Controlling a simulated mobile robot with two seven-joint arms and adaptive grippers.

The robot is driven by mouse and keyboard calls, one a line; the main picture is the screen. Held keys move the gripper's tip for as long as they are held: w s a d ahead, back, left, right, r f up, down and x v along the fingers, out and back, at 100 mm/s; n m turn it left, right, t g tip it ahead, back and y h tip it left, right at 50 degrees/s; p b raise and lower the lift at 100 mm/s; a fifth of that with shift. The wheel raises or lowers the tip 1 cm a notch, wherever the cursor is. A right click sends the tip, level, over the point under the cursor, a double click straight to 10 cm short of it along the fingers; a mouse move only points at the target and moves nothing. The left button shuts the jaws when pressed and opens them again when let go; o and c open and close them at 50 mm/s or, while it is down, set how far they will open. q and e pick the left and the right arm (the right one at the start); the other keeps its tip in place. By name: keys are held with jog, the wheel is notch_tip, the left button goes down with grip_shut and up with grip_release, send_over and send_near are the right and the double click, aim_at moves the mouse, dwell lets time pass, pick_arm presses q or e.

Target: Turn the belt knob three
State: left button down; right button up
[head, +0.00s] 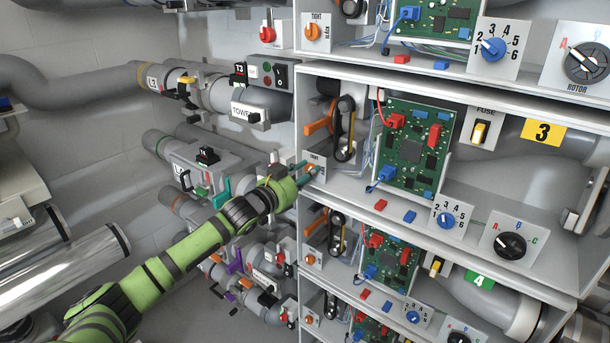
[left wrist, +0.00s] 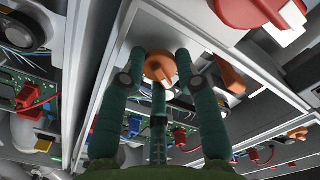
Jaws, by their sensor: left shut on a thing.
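Belt knob three is an orange knob (left wrist: 160,67) on a white plate in the left wrist view. The plate, marked TIGHT (head: 316,159), is at the left edge of the middle shelf bay, which has a yellow 3 sign (head: 543,132). My left gripper (head: 308,174) reaches this plate from the left, and its dark green fingers hide the knob in the head view. In the left wrist view, the fingers (left wrist: 160,62) close around the knob from both sides, with a third finger below. My right gripper is in neither view.
An orange lever and black belt (head: 344,128) sit just behind the plate. A green circuit board (head: 410,146) stands to the right. Similar orange knobs are on the bay above (head: 312,32) and below (head: 310,260). Grey pipes with valves and switches crowd the left side, close to my arm.

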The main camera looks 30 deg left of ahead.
pick_arm(q)
jog(key=m, duration=0.5)
jog(key=shift+r+m, duration=0.3)
jog(key=shift+m, duration=0.1)
jog(key=m, duration=0.5)
jog(key=shift+d+f+m, duration=0.1)
jog(key=shift+f+m, duration=0.05)
jog(key=shift+m, duration=0.15)
jog(key=shift+f, duration=0.1)
jog(key=c, duration=1.2)
grip_release()
jog(key=shift+d, duration=0.1)
